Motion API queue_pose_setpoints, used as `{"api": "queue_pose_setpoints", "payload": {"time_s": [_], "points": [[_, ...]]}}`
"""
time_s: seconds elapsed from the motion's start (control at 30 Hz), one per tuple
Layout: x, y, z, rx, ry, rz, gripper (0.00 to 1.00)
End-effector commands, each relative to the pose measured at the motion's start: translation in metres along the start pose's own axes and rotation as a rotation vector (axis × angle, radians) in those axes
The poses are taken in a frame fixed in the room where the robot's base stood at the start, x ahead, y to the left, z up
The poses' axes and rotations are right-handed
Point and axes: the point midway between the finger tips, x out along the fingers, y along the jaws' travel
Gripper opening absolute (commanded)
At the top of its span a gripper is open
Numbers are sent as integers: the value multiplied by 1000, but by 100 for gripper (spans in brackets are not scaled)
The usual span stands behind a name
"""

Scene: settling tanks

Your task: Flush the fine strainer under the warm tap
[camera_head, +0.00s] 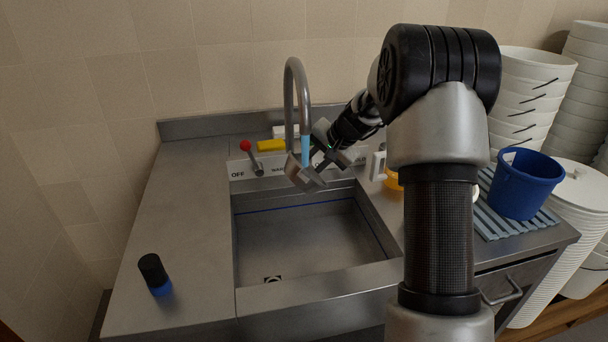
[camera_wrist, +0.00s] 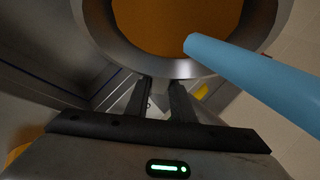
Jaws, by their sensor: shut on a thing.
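The fine strainer (camera_head: 305,180) is a grey metal ring-like piece under the gooseneck tap (camera_head: 289,95), above the sink. In the wrist view its metal rim (camera_wrist: 178,68) surrounds an orange-brown inside (camera_wrist: 165,28). My gripper (camera_wrist: 164,92) is shut on the strainer at its near edge; in the head view my gripper (camera_head: 324,160) is partly hidden by its own parts. A light-blue stream of water (camera_head: 305,150) falls from the spout to the strainer; it also shows in the wrist view (camera_wrist: 255,75). The red-knobbed lever (camera_head: 246,146) leans left beside the OFF and WARM labels.
The sink (camera_head: 305,240) below looks empty, with a blue line on its wall. A black-and-blue bottle (camera_head: 154,273) stands on the clear left counter. A yellow block (camera_head: 271,145) lies behind the lever. At right are an orange item (camera_head: 393,181), a blue bucket (camera_head: 526,186) and stacked white tubs (camera_head: 530,90).

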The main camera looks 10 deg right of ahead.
Motion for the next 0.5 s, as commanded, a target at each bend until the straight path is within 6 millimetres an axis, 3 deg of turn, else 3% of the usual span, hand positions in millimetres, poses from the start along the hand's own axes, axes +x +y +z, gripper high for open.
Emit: {"api": "queue_pose_setpoints", "payload": {"time_s": [0.5], "points": [[-15, 18, 21, 1, 1, -1, 0]]}}
